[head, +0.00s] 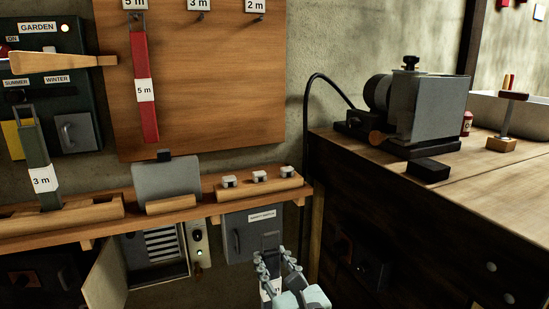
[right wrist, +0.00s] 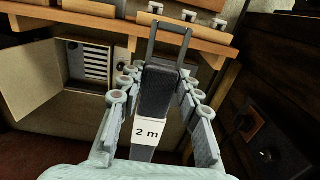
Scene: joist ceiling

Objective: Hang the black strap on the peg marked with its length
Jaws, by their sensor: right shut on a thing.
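My right gripper (head: 281,271) is shut on the black strap (right wrist: 157,93), low in front of the shelf. The strap has a white "2 m" label (right wrist: 148,132) and a metal loop at its top (right wrist: 169,38). In the head view the strap (head: 270,243) is partly hidden by the fingers. The peg marked 2 m (head: 258,17) is empty at the board's upper right. The peg marked 3 m (head: 199,17) is also empty. A red strap (head: 143,60) labelled 5 m hangs on the peg marked 5 m. A green strap (head: 34,147) labelled 3 m stands at the left. My left gripper is not in view.
The wooden shelf (head: 105,232) carries a grey plate (head: 167,182) and a rack with small clips. An open cabinet (head: 155,250) and a closed grey box (head: 250,235) are below. The workbench (head: 490,175) at right holds a grey machine (head: 435,105).

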